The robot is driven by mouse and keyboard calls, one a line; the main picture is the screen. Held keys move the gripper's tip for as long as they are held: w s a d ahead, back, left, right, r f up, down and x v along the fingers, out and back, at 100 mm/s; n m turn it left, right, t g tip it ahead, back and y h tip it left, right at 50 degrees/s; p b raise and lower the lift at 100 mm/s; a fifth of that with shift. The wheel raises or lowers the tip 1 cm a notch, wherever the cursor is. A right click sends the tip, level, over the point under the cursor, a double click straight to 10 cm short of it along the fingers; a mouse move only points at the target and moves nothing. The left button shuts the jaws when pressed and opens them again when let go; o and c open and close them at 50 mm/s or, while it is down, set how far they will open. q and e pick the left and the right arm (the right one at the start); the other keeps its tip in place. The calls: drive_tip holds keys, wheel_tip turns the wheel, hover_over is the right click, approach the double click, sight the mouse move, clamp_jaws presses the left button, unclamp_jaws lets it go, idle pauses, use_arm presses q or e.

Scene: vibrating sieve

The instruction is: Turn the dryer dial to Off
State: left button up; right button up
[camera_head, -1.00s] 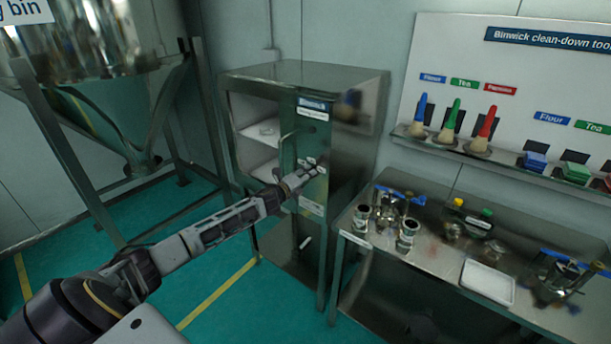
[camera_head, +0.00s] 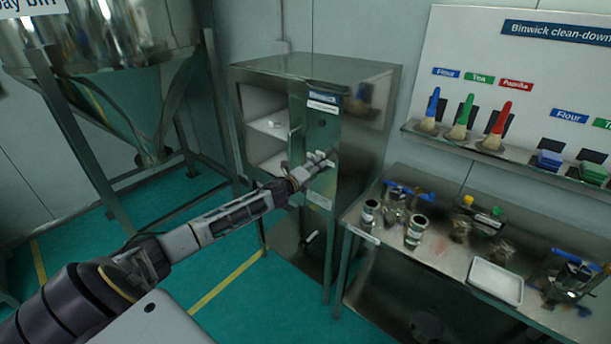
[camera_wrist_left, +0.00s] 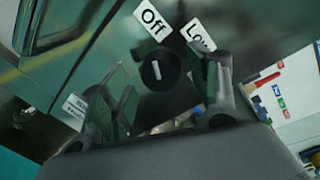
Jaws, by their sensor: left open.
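The dryer (camera_head: 290,75) is a steel cabinet with open shelves at its left and a dark green front panel. In the left wrist view its dial (camera_wrist_left: 157,70) is a round black knob with a white pointer mark. An "Off" label (camera_wrist_left: 154,20) and a partly hidden "Lo" label (camera_wrist_left: 198,34) sit above it. My left gripper (camera_head: 322,160) is at the dryer's front panel. In the left wrist view its open fingers (camera_wrist_left: 165,95) stand on either side of the dial, which shows between them. Contact cannot be told. My right gripper is not in view.
A steel bench (camera_head: 440,240) with jars, a white tray (camera_head: 496,281) and tools stands right of the dryer. A brush rack (camera_head: 470,140) hangs above it. A hopper on a steel frame (camera_head: 130,95) stands at left. Green floor is clear in front.

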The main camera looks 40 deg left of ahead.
use_arm(q)
drive_tip(key=shift+s, duration=0.1)
drive_tip(key=s+r, duration=0.1)
drive_tip(key=s, duration=1)
drive_tip(key=shift+s+r, duration=0.2)
drive_tip(key=shift+s, duration=0.05)
idle(1.0)
drive_tip(key=shift+a, duration=0.1)
idle(0.4)
drive_tip(key=shift+n, duration=0.3)
